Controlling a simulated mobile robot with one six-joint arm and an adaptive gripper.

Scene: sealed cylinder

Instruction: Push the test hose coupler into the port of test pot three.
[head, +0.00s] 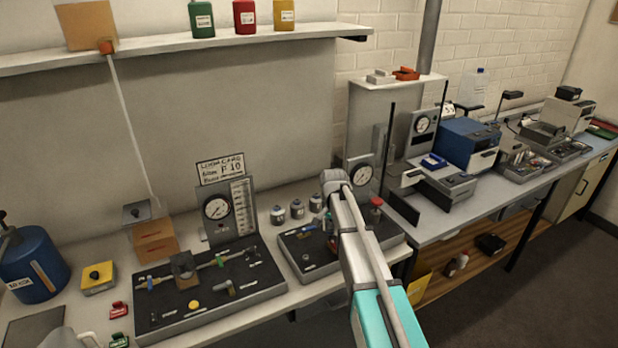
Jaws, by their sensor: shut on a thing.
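Three small grey pots (297,208) stand in a row at the back of the bench, behind a dark tray. They look like the test pots, but I cannot read any numbers on them. My arm reaches in from the lower right and bends down just right of the pots. My gripper (328,226) is mostly hidden below and behind my wrist, over the dark tray (296,250). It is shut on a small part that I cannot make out. I cannot pick out the test hose coupler or a port for certain.
A dark fixture board (170,320) with a gauge (217,208) and fittings lies left of my arm. Another gauge (361,174) and a red knob (376,202) stand close on the right. A blue container (30,265) is far left. A shelf (180,50) runs above.

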